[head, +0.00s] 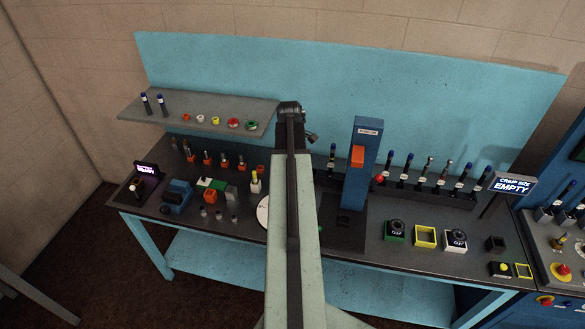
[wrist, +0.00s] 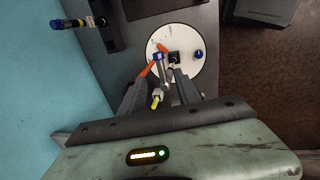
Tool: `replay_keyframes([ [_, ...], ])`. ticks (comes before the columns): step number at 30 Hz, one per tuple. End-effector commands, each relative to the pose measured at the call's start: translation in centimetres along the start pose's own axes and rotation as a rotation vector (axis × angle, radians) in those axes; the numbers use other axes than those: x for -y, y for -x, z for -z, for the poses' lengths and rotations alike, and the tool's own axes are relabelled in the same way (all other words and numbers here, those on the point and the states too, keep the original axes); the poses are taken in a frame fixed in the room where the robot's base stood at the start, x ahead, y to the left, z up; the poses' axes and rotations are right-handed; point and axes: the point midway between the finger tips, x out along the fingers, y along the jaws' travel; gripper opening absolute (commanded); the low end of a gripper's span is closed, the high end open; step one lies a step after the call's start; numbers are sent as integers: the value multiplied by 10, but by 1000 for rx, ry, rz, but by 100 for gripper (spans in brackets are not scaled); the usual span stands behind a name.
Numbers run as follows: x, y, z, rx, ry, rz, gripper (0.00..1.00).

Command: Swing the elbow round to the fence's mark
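In the wrist view a round white dial plate (wrist: 188,72) lies on the bench top, with a dark square block (wrist: 174,58) near its middle. A silver elbow fitting (wrist: 166,76) with a blue end stands over the plate, and a yellow-tipped end (wrist: 156,101) points toward my wrist. An orange bar (wrist: 147,70), perhaps the fence, lies along its left side. My gripper (wrist: 163,82) is open, its two dark fingers on either side of the elbow with gaps visible. Any mark is too small to make out. In the head view my arm hides most of the plate (head: 263,212).
A blue knob (wrist: 198,54) stands on the plate's right. In the head view a blue press column (head: 361,170) stands just right of my arm. A grey shelf (head: 190,112) hangs at back left.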

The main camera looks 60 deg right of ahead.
Motion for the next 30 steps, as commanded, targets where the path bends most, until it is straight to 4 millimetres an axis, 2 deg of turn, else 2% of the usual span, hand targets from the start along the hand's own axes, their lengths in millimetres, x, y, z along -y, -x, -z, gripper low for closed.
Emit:
replay_keyframes([
  [14,2,-74,2,0,0,1,39],
  [17,1,-79,2,0,0,1,39],
  [24,1,-76,2,0,0,1,39],
  [28,1,-76,2,0,0,1,3],
  [30,1,-76,2,0,0,1,0],
])
